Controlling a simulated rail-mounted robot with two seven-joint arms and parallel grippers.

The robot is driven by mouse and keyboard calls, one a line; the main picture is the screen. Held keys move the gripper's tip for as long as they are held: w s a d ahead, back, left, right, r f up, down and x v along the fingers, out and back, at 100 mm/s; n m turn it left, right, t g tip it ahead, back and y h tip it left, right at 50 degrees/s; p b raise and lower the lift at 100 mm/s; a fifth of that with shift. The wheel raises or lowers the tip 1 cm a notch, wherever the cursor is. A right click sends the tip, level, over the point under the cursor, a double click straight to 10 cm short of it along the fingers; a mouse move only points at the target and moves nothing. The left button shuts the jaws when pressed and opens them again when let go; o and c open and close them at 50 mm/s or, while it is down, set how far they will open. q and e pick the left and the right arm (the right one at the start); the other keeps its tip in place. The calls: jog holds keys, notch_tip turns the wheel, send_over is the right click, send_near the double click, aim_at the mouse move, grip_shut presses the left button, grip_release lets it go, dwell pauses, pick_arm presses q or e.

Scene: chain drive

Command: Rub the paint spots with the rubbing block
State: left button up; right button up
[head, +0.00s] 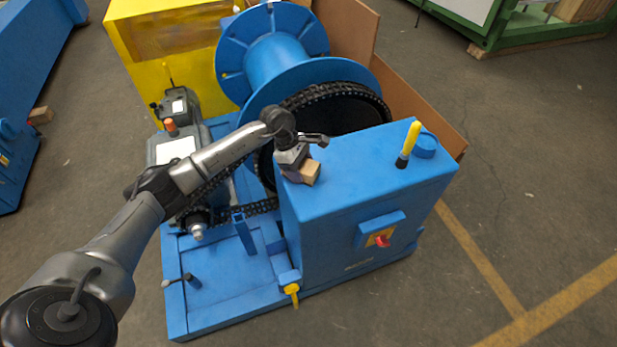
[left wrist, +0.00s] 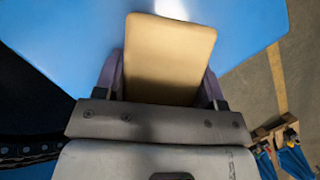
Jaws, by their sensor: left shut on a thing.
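My left gripper (head: 295,173) is shut on the rubbing block (head: 311,171), a small tan block. The gripper is at the left edge of the blue cabinet's top (head: 350,175), and I cannot tell whether the block touches it. In the left wrist view the block (left wrist: 168,55) sits between the two fingers of the gripper (left wrist: 162,85), with the blue surface behind it. I cannot make out any paint spots in either view; the block and gripper hide part of the blue surface. My right gripper is not in view.
Behind are a black chain wheel (head: 340,112) and a blue drum (head: 275,60). A red switch (head: 382,240) is on the front. The cabinet top's middle is clear.

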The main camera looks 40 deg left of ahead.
pick_arm(q)
notch_tip(320, 180, up, 3)
jog(key=shift+a+f+p, duration=0.15)
jog(key=shift+p, duration=0.6)
jog(key=shift+r+p, duration=0.5)
jog(key=shift+r, duration=0.15)
jog(key=shift+r+p, duration=1.2)
jog(key=shift+r, duration=0.9)
